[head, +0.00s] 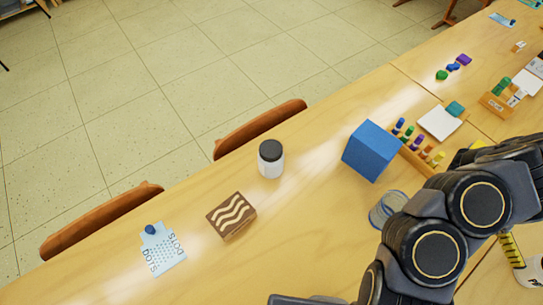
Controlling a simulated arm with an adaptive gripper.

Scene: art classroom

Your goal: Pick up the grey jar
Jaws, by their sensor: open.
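The grey jar (270,164) stands upright on the wooden table, near its far edge. It has a pale grey-white body and a black lid. My arm comes in from the right, and a dark part of my gripper (306,299) shows at the bottom edge. Most of my gripper is cut off by the frame. It is open and well apart from the jar, on the near side of the table.
A brown block with wavy stripes (231,215) lies left of the jar; a blue box (371,151) stands to its right. A light-blue card (163,250) lies farther left. Two chair backs (258,128) (100,220) rise behind the table. Bare tabletop surrounds the jar.

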